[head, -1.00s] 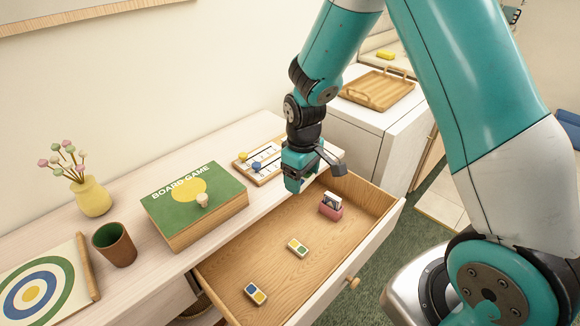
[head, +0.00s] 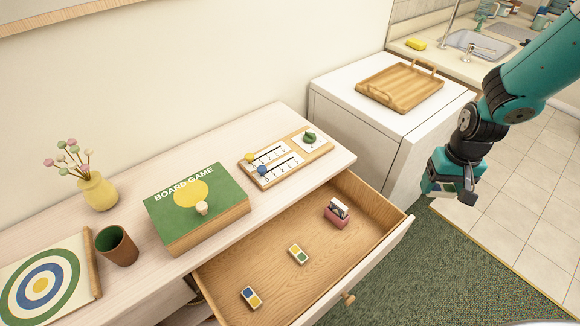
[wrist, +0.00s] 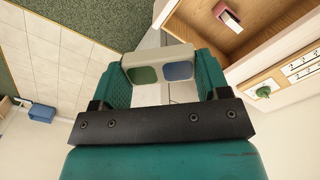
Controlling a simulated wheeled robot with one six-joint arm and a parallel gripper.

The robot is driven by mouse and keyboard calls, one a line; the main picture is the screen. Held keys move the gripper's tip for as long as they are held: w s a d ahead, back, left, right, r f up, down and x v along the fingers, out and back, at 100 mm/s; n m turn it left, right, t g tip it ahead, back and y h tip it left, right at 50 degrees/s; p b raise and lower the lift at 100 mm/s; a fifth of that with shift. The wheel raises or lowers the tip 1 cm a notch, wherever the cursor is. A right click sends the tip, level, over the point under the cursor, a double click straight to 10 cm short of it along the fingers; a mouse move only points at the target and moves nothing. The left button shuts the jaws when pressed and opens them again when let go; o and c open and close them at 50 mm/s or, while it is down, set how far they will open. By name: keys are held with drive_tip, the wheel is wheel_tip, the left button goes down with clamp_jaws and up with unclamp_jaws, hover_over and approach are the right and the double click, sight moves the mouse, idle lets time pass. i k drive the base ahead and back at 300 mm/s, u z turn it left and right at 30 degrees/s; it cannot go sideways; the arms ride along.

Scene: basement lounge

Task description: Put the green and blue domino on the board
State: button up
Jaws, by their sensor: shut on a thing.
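My gripper (head: 447,190) is at the right, in the air beyond the dresser's end and away from the drawer. In the wrist view my gripper (wrist: 163,75) is shut on a pale domino (wrist: 161,73) with one green half and one blue half. A wooden board (head: 286,160) lies on the dresser top near its right end. It has white numbered strips, a yellow and a blue piece on the left, and a green piece on a white square at its right end.
The open drawer (head: 330,274) holds a yellow-green domino (head: 298,254), a blue-yellow domino (head: 251,297) and a pink card holder (head: 337,214). A board game box (head: 180,226), brown cup (head: 117,247) and vase (head: 98,192) stand on the dresser. A wooden tray (head: 399,97) lies on the white cabinet.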

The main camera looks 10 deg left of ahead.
sight(39, 285)
drive_tip(key=z, duration=1.9)
drive_tip(key=k, duration=2)
drive_tip(key=u, duration=2.7)
drive_tip(key=i, duration=0.5)
drive_tip(key=u, duration=0.1)
